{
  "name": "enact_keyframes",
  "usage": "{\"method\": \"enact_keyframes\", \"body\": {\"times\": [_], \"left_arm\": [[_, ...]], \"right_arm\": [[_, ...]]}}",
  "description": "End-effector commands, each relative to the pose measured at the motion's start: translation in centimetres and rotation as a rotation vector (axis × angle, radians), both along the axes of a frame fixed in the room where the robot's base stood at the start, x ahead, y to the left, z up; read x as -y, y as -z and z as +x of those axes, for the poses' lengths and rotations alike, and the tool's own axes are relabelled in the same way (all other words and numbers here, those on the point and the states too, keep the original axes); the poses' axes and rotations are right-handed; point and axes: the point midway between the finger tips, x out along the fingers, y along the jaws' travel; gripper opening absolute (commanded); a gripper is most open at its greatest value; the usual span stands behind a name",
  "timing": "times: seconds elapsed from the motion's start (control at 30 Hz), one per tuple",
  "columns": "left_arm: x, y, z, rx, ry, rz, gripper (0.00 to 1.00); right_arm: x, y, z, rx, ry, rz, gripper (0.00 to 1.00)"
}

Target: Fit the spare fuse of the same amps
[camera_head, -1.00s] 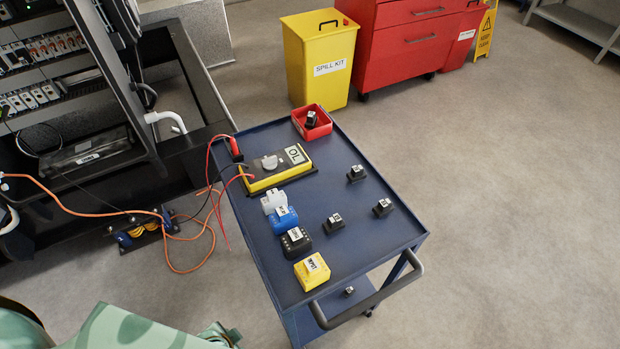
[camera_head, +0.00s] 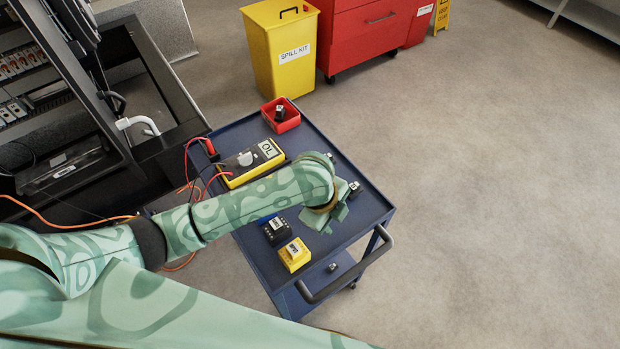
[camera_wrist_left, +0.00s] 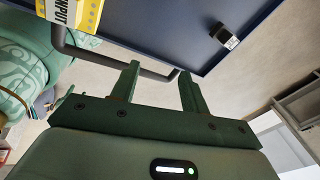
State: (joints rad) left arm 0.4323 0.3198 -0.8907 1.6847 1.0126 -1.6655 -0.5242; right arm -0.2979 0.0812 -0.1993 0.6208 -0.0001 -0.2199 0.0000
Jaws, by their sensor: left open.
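Small black fuse blocks with white labels lie on the blue cart (camera_head: 375,212). One fuse (camera_head: 354,188) is just right of my left gripper (camera_head: 328,218), and another (camera_head: 330,157) shows behind the wrist. A further fuse (camera_head: 280,113) sits in the red tray (camera_head: 290,124). The labels are too small to read. My left gripper is over the cart, open, with nothing between its fingers in the left wrist view (camera_wrist_left: 158,76). That view shows one black fuse (camera_wrist_left: 225,37) beyond the fingers, to the right. My arm hides part of the cart top. My right gripper is not in view.
A yellow multimeter (camera_head: 250,162), a black block (camera_head: 277,231) and a yellow block (camera_head: 294,255) stand on the cart. A small item (camera_head: 332,267) is on the lower shelf. The cart handle (camera_head: 345,275) sticks out in front. The open cabinet (camera_head: 70,165) is at left.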

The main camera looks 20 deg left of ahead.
Motion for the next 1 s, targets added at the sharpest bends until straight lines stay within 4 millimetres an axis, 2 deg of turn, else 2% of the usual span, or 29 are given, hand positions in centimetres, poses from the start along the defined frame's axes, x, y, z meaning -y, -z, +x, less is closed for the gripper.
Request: {"method": "enact_keyframes", "body": {"times": [0.03, 0.1, 0.2, 0.33, 0.47, 0.67, 1.0], "left_arm": [[-1.0, -0.5, 1.5, -0.014, 0.08, 0.059, 0.45], [-2.4, -0.8, 2.8, -0.055, 0.176, 0.129, 0.45], [-4.7, -1.5, 4.3, -0.104, 0.26, 0.204, 0.45], [-6.7, -2.3, 5.5, -0.142, 0.305, 0.253, 0.45], [-7.2, -2.3, 5.8, -0.155, 0.319, 0.264, 0.45], [-7.1, -0.8, 5.8, -0.156, 0.318, 0.262, 0.45], [-7.1, 3.4, 5.8, -0.155, 0.318, 0.261, 0.45]], "right_arm": [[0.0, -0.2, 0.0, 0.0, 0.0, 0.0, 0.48], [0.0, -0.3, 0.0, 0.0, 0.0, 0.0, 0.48], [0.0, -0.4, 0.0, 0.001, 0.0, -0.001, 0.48], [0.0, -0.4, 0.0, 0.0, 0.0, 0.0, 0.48], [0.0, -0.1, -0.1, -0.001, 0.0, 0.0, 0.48], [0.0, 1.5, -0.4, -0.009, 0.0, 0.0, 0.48], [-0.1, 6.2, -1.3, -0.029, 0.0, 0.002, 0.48]]}}
